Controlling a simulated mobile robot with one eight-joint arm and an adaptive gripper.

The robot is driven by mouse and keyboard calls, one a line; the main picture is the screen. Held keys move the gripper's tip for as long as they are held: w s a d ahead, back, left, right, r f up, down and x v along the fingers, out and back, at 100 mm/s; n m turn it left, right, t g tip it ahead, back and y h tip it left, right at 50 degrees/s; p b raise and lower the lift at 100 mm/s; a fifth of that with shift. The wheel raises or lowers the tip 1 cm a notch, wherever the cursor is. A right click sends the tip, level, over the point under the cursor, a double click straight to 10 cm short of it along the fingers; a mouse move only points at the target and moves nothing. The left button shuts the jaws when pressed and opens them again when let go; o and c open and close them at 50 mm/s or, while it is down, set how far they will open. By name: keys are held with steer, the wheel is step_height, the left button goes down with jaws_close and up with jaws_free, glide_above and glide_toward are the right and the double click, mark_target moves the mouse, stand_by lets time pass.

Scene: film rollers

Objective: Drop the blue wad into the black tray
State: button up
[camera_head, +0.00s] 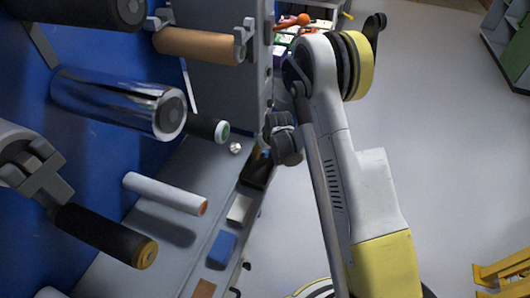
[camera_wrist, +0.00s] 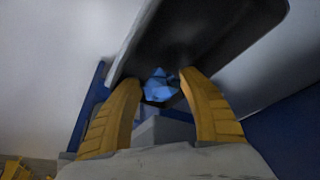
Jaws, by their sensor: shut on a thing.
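The blue wad (camera_wrist: 160,85) is a crumpled, faceted blue lump between the tips of my yellow gripper fingers (camera_wrist: 161,80) in the wrist view. My gripper is shut on it. In the head view, my gripper (camera_head: 258,153) is at the ledge beside the grey panel, close to the black tray (camera_head: 254,178), and appears to be above it. The wad cannot be made out in the head view. The black tray is partly hidden by my gripper there.
A white tray (camera_head: 240,209), a blue tray (camera_head: 221,249) and a brown item (camera_head: 204,289) lie along the ledge. A small white wad (camera_head: 235,148) lies left of my gripper. Several rollers, including a chrome one (camera_head: 110,100), project from the blue wall. Open floor lies right.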

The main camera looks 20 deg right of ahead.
steer(key=shift+f, duration=0.5)
steer(key=o, duration=0.5)
steer(key=shift+r, duration=0.15)
steer(key=shift+r, duration=0.3)
steer(key=s+r+p, duration=0.2)
steer(key=s+r, duration=0.2)
steer(key=r, duration=0.6)
steer(key=s+r+t+p, duration=0.1)
steer(key=s+r, duration=0.4)
steer(key=r, duration=0.5)
steer(key=s+r+p, duration=0.2)
steer(key=s+r, duration=0.2)
steer(key=r, duration=0.6)
steer(key=shift+m+t+h, duration=0.3)
steer(key=shift+m+t, duration=0.6)
steer(key=s+r, duration=0.2)
steer(key=s, duration=0.4)
steer(key=s+r, duration=0.3)
steer(key=s, duration=0.3)
steer(key=s+a+r, duration=0.1)
steer(key=s+r, duration=0.1)
steer(key=s, duration=0.4)
steer(key=shift+r, duration=0.3)
